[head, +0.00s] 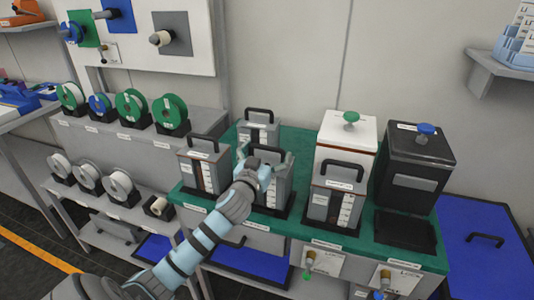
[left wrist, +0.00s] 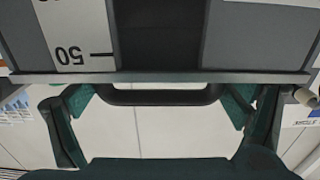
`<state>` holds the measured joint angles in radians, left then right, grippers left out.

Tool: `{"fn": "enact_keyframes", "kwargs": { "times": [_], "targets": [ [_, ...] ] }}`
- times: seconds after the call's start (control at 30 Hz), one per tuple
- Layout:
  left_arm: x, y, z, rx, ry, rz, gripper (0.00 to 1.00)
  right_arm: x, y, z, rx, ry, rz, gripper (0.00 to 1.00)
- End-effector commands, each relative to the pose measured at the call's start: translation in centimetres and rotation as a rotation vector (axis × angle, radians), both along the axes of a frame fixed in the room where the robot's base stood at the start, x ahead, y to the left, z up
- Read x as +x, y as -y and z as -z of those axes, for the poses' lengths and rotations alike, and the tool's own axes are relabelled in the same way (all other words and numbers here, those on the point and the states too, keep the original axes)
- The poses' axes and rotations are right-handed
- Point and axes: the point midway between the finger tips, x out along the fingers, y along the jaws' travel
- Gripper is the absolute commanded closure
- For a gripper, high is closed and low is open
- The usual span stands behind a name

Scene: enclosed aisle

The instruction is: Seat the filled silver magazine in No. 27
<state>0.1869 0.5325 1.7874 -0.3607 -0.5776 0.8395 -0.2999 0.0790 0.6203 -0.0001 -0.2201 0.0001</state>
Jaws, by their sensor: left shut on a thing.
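My left gripper (head: 267,163) is shut on the black top handle of a silver-grey magazine (head: 279,190) on the green bench (head: 300,236). The handle also shows between the fingers in the left wrist view (left wrist: 160,97). That view shows the magazine's grey face (left wrist: 255,35), a white scale reading 50 and a dark strip. The magazine looks upright at a dark base; I cannot tell whether it touches it. Similar magazines stand to its left (head: 204,168), behind it (head: 258,133) and to its right (head: 332,200). The No. 27 label is not readable. My right gripper is not in view.
A white box (head: 346,140) with a green knob and a black box (head: 416,160) with a blue knob stand at the right. A dark tray (head: 405,232) lies before the black box. Spools (head: 130,105) fill the left shelves. A wall is behind.

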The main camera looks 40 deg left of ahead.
Motion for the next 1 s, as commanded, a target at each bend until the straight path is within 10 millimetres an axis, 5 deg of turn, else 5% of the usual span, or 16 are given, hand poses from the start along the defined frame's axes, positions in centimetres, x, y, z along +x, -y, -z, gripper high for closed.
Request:
{"fn": "enact_keyframes", "kwargs": {
  "times": [0.07, 0.1, 0.53, 1.0],
  "targets": [
    [0.0, 0.0, -0.3, 0.003, 0.006, 0.002, 0.69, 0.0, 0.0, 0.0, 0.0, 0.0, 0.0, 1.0],
    [0.0, 0.0, -0.3, 0.003, 0.005, 0.002, 0.01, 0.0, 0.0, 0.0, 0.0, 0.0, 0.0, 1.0],
    [-0.7, 0.2, 0.0, 0.002, -0.002, 0.0, 0.0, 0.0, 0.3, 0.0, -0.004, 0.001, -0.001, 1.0],
    [-10.8, 3.8, -0.2, 0.004, 0.002, 0.002, 0.0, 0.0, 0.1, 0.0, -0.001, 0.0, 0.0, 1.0]
  ]
}}
